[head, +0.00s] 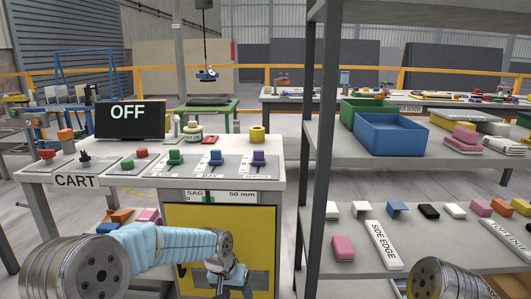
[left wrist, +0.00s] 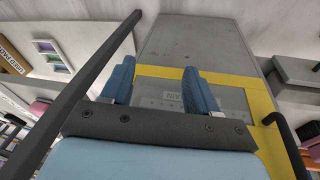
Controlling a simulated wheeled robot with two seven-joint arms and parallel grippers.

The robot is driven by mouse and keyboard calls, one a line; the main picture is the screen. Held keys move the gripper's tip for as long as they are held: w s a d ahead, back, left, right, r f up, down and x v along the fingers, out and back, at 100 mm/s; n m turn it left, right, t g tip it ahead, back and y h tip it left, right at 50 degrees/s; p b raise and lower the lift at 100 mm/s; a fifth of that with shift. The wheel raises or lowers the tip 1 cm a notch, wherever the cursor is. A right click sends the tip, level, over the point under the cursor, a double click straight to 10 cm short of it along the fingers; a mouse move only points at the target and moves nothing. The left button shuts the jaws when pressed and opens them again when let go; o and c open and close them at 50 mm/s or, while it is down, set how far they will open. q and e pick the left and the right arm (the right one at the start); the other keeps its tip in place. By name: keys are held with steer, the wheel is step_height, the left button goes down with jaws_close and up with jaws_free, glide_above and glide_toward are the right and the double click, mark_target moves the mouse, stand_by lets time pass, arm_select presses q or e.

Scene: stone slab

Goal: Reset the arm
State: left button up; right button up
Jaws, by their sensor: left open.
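My left arm enters the head view from the lower left in a pale blue sleeve. Its gripper (head: 228,276) hangs low in front of the yellow-framed cabinet front (head: 178,222) below the control bench. In the left wrist view the left gripper (left wrist: 160,88) shows two blue fingers spread apart, with nothing between them. Beyond them is a grey panel with a yellow edge (left wrist: 222,77) and partly hidden lettering. Of my right arm only a metal joint shows at the lower right of the head view; its gripper is out of frame.
The bench (head: 273,178) carries green, blue and purple knobs and an "OFF" display (head: 129,119). A dark shelf post (head: 322,140) stands just right of it. Shelves hold a blue bin (head: 391,136) and several small blocks. A dark bar (left wrist: 75,95) crosses the wrist view.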

arm_select(q)
steer(key=s+a+f+n+g+h, duration=0.1)
steer(key=s+f, duration=0.7)
steer(key=f, duration=0.6)
steer(key=s+a+f+n, duration=0.1)
steer(key=s+f, duration=0.4)
steer(key=s, duration=0.4)
steer(key=s+f+n+h, duration=0.1)
steer(key=s+f+n, duration=0.1)
steer(key=s+f, duration=0.3)
steer(key=s, duration=0.4)
steer(key=shift+s+a, duration=0.3)
steer(key=shift+a, duration=0.05)
